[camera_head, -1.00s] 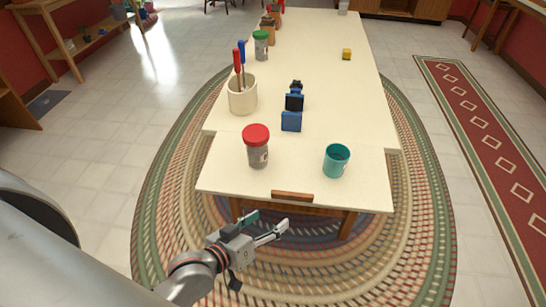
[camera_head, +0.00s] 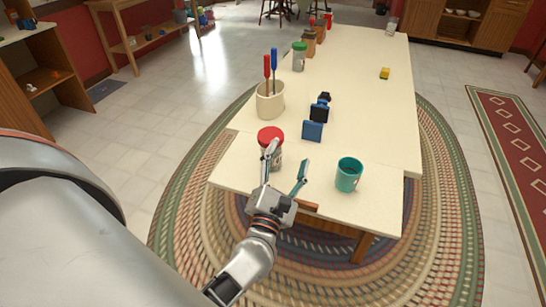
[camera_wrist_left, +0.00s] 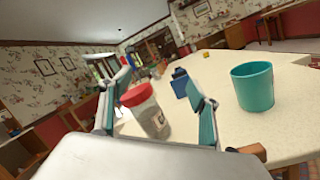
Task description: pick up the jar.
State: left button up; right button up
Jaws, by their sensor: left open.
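A clear jar with a red lid (camera_head: 270,134) stands near the front left edge of the cream table, partly hidden by my left gripper in the head view. My left gripper (camera_head: 285,168) is open and empty, with its fingers pointing at the jar. In the left wrist view the jar (camera_wrist_left: 148,112) shows between the two fingers, nearer the left one. I cannot tell whether a finger touches it. Another jar with a green lid (camera_head: 299,57) stands farther back on the table. My right gripper is not in view.
A teal cup (camera_head: 348,175) stands right of my left gripper. Behind the jar are a cream crock (camera_head: 269,103) with red and blue-handled tools and a blue object (camera_head: 313,130). A yellow block (camera_head: 385,73) lies farther back. The table's right side (camera_head: 380,130) is clear.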

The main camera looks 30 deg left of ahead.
pick_arm(q)
jog(key=a+f+n+g+y, duration=0.1)
jog(key=a+f+n, duration=0.1)
jog(key=n, duration=0.1)
jog(key=a+f+n+g+y, duration=0.1)
jog(key=n+g+y, duration=0.1)
jog(key=n, duration=0.2)
jog(key=a+f+n+g+y, duration=0.1)
jog(key=a+f+n, duration=0.1)
jog(key=n, duration=0.2)
jog(key=shift+a+f+g, duration=0.3)
jog(key=shift+w+a+f, duration=0.1)
jog(key=shift+w+a, duration=0.05)
jog(key=x, duration=0.7)
jog(key=shift+w+a+f, duration=0.1)
jog(key=shift+w+f, duration=0.05)
jog(key=shift+w, duration=0.05)
jog(key=shift+c, duration=0.4)
jog(key=c, duration=1.2)
